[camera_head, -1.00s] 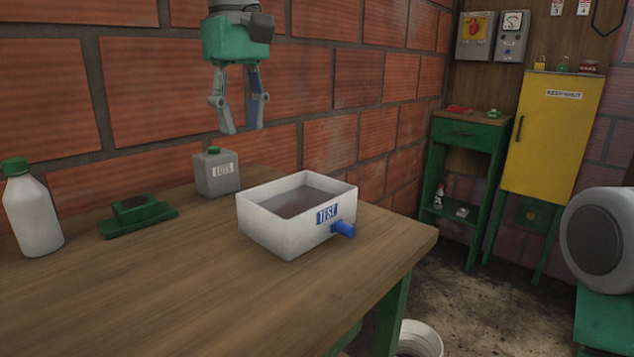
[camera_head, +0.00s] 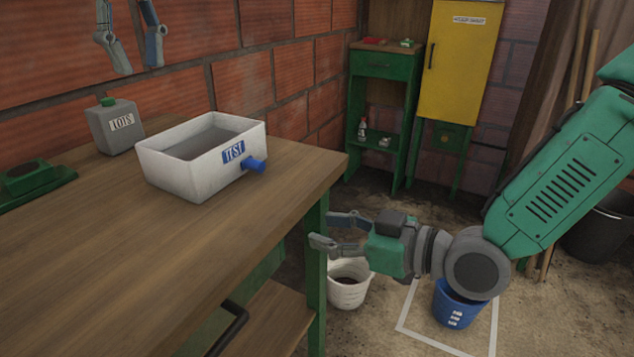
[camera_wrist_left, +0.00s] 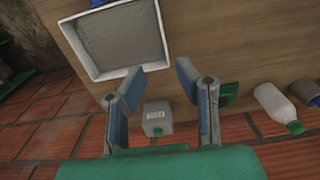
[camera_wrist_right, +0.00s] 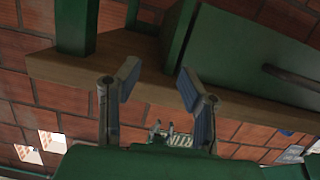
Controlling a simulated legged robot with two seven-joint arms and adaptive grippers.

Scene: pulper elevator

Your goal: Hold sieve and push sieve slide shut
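The sieve (camera_head: 165,180) is a white open box with a grey floor and a blue TEST label, standing on the wooden table. A blue peg (camera_head: 255,165), seemingly the slide's handle, sticks out of its front side near the right corner. My left gripper (camera_head: 139,68) is open and empty, above and behind the sieve. In the left wrist view the sieve (camera_wrist_left: 88,74) lies ahead, left of the fingers. My right gripper (camera_head: 322,229) is open and empty, off the table's right end and below the tabletop. How far the slide is out I cannot tell.
A grey LOTS can (camera_head: 117,128) stands behind the sieve, a green object (camera_head: 28,178) left of it. The table's corner (camera_head: 345,156) is near my right gripper. White (camera_head: 348,290) and blue (camera_head: 452,305) buckets stand on the floor. The front tabletop is clear.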

